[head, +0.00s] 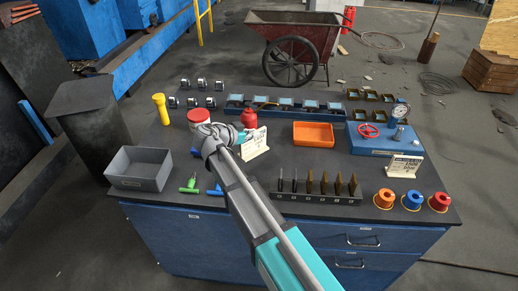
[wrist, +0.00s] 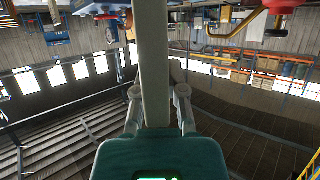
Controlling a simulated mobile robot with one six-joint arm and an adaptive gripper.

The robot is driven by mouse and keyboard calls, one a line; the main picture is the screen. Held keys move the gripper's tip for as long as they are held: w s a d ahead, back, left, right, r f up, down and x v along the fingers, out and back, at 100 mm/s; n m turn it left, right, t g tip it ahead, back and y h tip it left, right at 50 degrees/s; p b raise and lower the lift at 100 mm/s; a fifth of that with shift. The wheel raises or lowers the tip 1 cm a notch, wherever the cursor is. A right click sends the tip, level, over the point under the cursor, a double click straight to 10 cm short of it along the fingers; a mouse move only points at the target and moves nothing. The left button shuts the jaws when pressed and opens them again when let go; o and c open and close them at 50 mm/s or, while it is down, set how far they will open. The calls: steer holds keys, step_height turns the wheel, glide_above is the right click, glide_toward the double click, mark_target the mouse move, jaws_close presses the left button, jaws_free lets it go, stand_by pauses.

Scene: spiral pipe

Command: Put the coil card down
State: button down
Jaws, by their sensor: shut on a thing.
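A white card with dark lettering (head: 254,143), taken as the coil card, is at the end of my arm, tilted over the back middle of the bench. Its lettering is too small to read. My gripper (head: 238,139) is shut on the card's left side in the head view; the fingers are small there. In the wrist view the card shows as a pale upright strip (wrist: 153,55) between the two fingers of my gripper (wrist: 157,98). I cannot tell whether its lower edge touches the bench.
An orange tray (head: 313,134) lies to the right. A second white card (head: 404,166) stands by the blue gauge unit (head: 366,143). Bare bench lies between card and tray.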

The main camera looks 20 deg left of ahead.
mark_target(258, 144)
steer(key=shift+w+d+f+b, duration=0.15)
steer(key=shift+w+f+b, duration=0.6)
steer(key=shift+f, duration=0.15)
steer(key=shift+w+d+f+b, duration=0.1)
steer(key=shift+w+f+b, duration=0.65)
steer(key=shift+f, duration=0.15)
steer(key=shift+f, duration=0.1)
steer(key=shift+w+f+b, duration=0.4)
steer(key=shift+f+b, duration=1.55)
steer(key=shift+f, duration=0.1)
steer(key=c, duration=0.7)
jaws_free()
